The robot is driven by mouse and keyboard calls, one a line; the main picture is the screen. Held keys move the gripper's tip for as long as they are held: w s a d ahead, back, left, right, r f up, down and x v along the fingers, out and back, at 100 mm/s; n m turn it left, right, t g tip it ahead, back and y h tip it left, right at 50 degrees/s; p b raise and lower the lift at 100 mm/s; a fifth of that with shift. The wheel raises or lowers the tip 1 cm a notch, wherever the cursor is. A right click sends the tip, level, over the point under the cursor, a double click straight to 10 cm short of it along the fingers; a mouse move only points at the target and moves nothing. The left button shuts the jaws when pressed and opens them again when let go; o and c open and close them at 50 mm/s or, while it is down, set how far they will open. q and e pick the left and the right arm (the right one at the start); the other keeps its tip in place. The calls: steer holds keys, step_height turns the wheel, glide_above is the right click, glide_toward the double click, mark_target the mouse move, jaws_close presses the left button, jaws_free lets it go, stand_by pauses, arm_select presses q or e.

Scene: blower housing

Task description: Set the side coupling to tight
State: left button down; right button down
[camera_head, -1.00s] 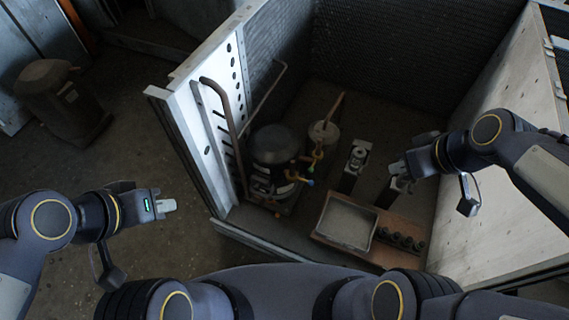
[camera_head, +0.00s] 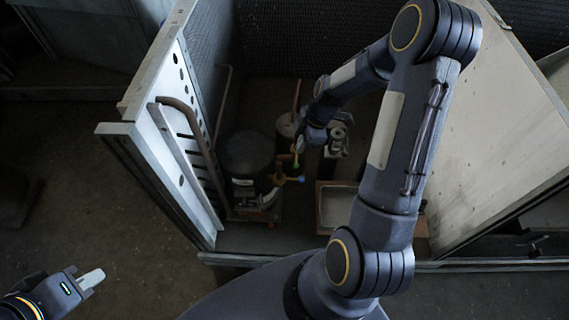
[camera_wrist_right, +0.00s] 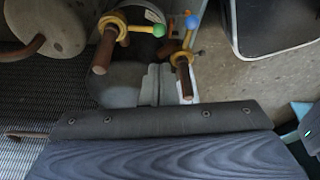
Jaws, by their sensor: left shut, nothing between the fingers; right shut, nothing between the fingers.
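Two pipe couplings with yellow collars sit beside the dark compressor (camera_head: 248,150). In the right wrist view, one has a brown pipe stub and a lever ending in a green ball (camera_wrist_right: 159,31). The other has a yellow lever ending in a blue ball (camera_wrist_right: 192,22); its blue knob also shows in the head view (camera_head: 301,179). I cannot tell which is the side coupling. My right gripper (camera_wrist_right: 158,84) is shut and empty, close to both couplings; whether it touches either is unclear. My left gripper (camera_head: 92,279) is shut and empty, outside the housing at lower left.
A small canister (camera_head: 287,126) with an upright pipe stands behind the couplings. A shallow tray (camera_head: 338,208) lies to their right, partly behind my right arm. The perforated white panel (camera_head: 180,130) and pale right wall (camera_head: 490,130) bound the space. Open floor lies at left.

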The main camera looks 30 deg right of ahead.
mark_target(296, 161)
steer(key=b+x, duration=0.5)
steer(key=x, duration=0.5)
